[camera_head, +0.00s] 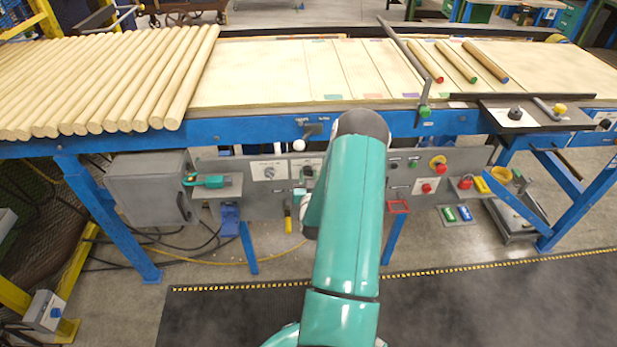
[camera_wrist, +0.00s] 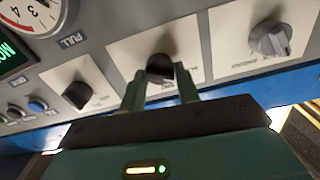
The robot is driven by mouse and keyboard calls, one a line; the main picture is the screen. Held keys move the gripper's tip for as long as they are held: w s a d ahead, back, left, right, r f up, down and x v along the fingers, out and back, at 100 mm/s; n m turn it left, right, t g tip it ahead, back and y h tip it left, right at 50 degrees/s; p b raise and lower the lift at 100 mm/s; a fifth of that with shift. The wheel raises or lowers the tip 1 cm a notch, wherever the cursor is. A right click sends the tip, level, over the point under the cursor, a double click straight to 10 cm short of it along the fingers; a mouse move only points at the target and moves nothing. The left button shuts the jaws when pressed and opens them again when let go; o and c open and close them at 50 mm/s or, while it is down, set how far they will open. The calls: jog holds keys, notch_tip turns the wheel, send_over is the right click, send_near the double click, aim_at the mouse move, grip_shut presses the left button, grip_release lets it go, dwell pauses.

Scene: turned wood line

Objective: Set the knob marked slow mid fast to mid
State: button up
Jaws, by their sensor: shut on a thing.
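In the wrist view, a black knob (camera_wrist: 159,66) on a white plate stands between the two fingers of my gripper (camera_wrist: 160,76). The fingers are shut on this knob, one on each side. The plate's lettering is too small to read, so I cannot confirm the slow, mid and fast marks. The knob's pointer setting cannot be made out. In the head view the same knob (camera_head: 308,171) appears on the grey panel under the bench, with my gripper (camera_head: 301,190) partly hidden by my arm.
A grey knob (camera_wrist: 270,40) and another black knob (camera_wrist: 77,94) flank the held one on their own plates. A gauge (camera_wrist: 32,14) and a blue button (camera_wrist: 38,105) lie to the left. A blue-framed bench (camera_head: 240,130) with wooden rods overhangs the panel.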

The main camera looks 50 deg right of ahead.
jog(key=shift+m, duration=0.3)
jog(key=m, duration=0.5)
jog(key=shift+m, duration=0.3)
jog(key=m, duration=0.5)
jog(key=shift+s, duration=0.1)
jog(key=shift+f+m, duration=0.1)
jog(key=shift+m, duration=0.2)
jog(key=o, duration=1)
